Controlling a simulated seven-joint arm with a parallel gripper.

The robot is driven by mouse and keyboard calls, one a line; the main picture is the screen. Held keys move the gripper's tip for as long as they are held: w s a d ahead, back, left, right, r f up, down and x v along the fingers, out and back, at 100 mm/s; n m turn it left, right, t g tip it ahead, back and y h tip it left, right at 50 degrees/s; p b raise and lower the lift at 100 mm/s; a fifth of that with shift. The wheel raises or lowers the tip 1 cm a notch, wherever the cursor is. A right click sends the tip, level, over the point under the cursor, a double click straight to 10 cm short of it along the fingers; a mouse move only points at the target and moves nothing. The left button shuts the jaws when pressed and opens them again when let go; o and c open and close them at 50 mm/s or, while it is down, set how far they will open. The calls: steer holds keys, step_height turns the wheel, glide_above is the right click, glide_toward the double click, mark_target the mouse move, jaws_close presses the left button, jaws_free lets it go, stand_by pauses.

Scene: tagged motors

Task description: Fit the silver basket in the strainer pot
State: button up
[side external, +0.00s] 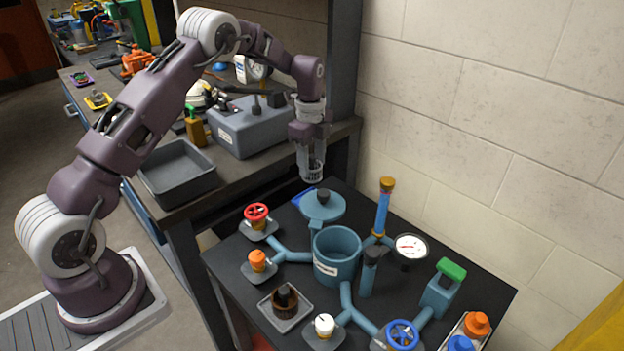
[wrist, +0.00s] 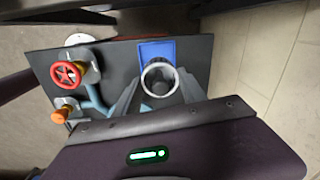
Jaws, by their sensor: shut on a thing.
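The silver basket (side external: 313,172) hangs below my gripper (side external: 310,155), held in the air above the back edge of the black table. In the wrist view, the basket (wrist: 146,82) shows as a round ring between the two grey fingers of my gripper (wrist: 158,88). The strainer pot (side external: 337,258) is a blue, open-topped cylinder with a white label, in the middle of the black table. The basket is above and behind the pot, apart from it. The pot's inner floor is hidden in the side view, and the pot cannot be made out in the wrist view.
Blue pipes, a red valve wheel (side external: 257,212), an orange cap (side external: 258,261), a tall blue post (side external: 383,207) and a gauge (side external: 410,247) surround the pot. A grey tray (side external: 176,172) sits on the workbench.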

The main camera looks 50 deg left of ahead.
mark_target(313, 158)
steer(key=r, duration=1)
steer(key=shift+d+r, duration=0.2)
steer(key=shift+d, duration=0.1)
steer(key=s+d+m, duration=0.3)
steer(key=s+d, duration=0.3)
steer(key=d, duration=0.4)
steer(key=s+d+m, duration=0.3)
steer(key=s+d, duration=0.3)
steer(key=d, duration=0.4)
step_height(313, 158, down, 9)
steer(key=shift+w+a, duration=0.2)
steer(key=shift+a, duration=0.15)
steer(key=shift+f, duration=0.25)
steer(key=shift+f, duration=2.3)
steer(key=shift+f, duration=0.15)
